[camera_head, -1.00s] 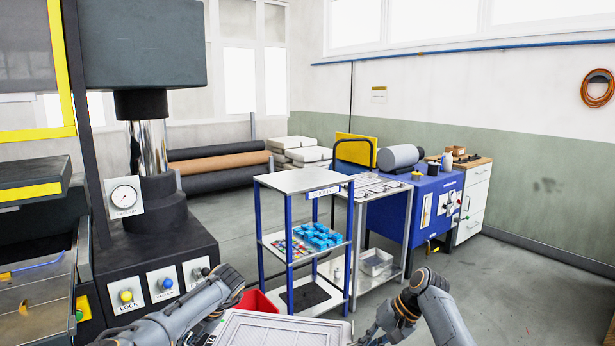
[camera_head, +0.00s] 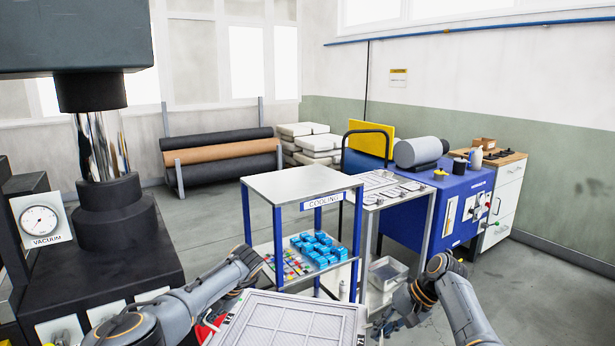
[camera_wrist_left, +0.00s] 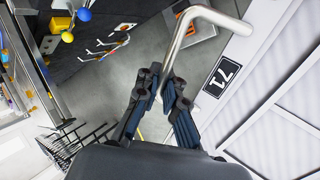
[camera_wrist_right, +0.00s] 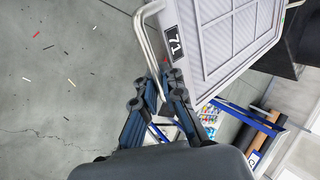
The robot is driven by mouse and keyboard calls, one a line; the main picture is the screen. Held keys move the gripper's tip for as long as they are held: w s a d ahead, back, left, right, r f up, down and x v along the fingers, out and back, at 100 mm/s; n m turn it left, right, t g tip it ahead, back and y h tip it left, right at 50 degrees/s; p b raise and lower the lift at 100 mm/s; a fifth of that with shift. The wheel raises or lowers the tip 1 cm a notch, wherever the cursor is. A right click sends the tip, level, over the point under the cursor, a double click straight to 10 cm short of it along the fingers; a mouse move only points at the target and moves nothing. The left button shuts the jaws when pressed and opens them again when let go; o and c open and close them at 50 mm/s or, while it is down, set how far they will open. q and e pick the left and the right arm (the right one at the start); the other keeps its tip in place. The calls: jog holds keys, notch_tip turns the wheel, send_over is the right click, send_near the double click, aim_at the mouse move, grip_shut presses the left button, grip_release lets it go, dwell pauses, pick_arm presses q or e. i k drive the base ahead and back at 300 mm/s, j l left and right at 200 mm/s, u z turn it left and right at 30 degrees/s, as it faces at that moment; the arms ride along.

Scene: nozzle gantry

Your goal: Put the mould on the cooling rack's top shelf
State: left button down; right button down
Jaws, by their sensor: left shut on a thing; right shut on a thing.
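The mould (camera_head: 292,325) is a flat, light grey tray-like plate with a grid pattern and a bent metal handle at each end. It is at the bottom of the head view, in front of the cooling rack. The left wrist view shows my left gripper (camera_wrist_left: 162,84) shut on one handle, beside a "71" label. In the right wrist view my right gripper (camera_wrist_right: 158,88) is shut on the other handle. The cooling rack has blue posts and a "COOLING" sign; its top shelf (camera_head: 292,184) is bare. The mould is apart from the rack.
The rack's lower shelf holds several blue blocks (camera_head: 318,248) and small coloured pieces. A metal table (camera_head: 378,192) stands close at the rack's right, with a blue machine (camera_head: 455,205) beyond. A dark press (camera_head: 110,235) stands at the left. Floor at the right is open.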

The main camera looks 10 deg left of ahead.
aim_at(301, 179)
jog(key=i+l, duration=0.15)
jog(key=i, duration=0.25)
jog(key=i+l, duration=0.1)
jog(key=i, duration=0.35)
jog(key=i+l, duration=0.15)
jog(key=i, duration=0.25)
